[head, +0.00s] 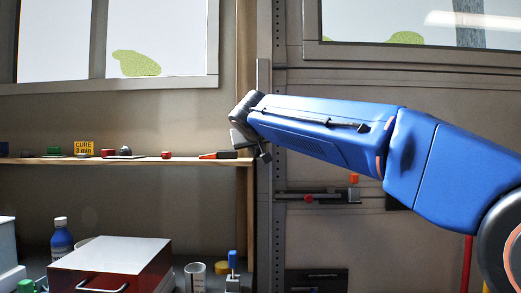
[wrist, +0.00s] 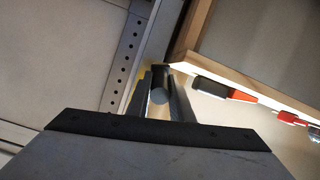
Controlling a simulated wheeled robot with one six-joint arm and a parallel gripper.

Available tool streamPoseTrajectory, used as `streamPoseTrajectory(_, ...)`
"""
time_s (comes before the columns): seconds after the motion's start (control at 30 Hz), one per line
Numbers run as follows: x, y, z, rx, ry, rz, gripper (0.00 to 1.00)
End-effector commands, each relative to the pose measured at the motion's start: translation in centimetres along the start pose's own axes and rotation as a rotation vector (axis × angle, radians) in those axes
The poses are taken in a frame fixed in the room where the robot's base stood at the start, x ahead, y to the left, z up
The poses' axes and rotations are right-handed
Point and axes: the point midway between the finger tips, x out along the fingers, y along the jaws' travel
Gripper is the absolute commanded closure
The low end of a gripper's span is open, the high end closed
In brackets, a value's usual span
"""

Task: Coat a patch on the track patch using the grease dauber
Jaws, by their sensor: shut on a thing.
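My gripper (head: 263,153) is at the end of the blue arm, in front of the wall between the shelf's right end and the perforated metal track (head: 279,215). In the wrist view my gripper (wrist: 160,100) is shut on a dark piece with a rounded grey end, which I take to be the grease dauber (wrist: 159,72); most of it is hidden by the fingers. The perforated track (wrist: 122,70) runs to the left of the fingers there. I cannot make out a distinct patch on it, nor whether the dauber touches anything.
A wooden shelf (head: 120,161) carries several small items, including an orange and black tool (head: 218,155) near its right end. The shelf edge (wrist: 190,40) is close to the fingers. Below stand a red case (head: 118,262), a blue bottle (head: 61,238) and a clear cup (head: 195,277).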

Motion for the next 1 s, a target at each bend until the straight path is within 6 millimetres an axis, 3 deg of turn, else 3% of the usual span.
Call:
streamPoseTrajectory(0.37,-0.6,-0.1,0.2,0.000,0.000,-0.001,1.00)
streamPoseTrajectory(1.0,-5.3,-0.5,1.8,-0.001,-0.001,-0.001,1.00)
